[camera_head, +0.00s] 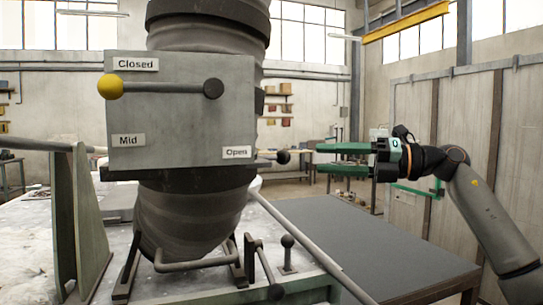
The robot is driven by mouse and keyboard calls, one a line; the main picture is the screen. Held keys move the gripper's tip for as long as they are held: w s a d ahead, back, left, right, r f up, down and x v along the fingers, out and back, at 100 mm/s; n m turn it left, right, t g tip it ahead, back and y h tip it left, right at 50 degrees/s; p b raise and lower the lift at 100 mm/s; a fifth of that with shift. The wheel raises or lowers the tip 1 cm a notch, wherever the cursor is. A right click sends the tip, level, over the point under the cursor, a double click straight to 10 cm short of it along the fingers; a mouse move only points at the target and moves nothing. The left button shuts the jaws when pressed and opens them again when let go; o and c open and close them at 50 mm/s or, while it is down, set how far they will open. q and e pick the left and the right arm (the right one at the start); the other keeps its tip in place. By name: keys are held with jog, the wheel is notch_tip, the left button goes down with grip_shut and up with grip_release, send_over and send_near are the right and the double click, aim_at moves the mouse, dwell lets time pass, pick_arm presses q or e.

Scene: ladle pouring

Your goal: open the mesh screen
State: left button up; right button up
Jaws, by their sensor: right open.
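No mesh surface that I can make out shows in the head view. A grey control box (185,105) is mounted on a dark column, with labels Closed (136,64), Mid (128,140) and Open (236,152). Its lever (160,87) lies level, with its yellow knob (110,86) at the left just below Closed. A dark round knob (283,157) sticks out at the box's right side. My right gripper (320,159) is open, its green fingers pointing left towards this knob. It looks empty; whether it touches the knob I cannot tell. My left gripper is not in view.
The dark column (195,215) stands over a whitish worktop with a green metal bracket (85,220) at left. A small upright ball-topped lever (288,250) and a long sloping bar (305,240) are in front. A dark flat table (350,240) at right is bare.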

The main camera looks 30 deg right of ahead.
aim_at(268, 157)
jog(key=p+x, duration=0.1)
jog(key=x, duration=0.4)
jog(key=p+x, duration=0.2)
jog(key=x, duration=0.4)
jog(key=shift+w+a+r, duration=0.1)
jog(key=shift+a+r, duration=0.1)
jog(key=shift+a, duration=0.05)
jog(key=shift+w+a+f+p, duration=0.1)
jog(key=shift+w+a+p, duration=0.2)
jog(key=shift+w, duration=0.1)
grip_shut()
dwell(0.7)
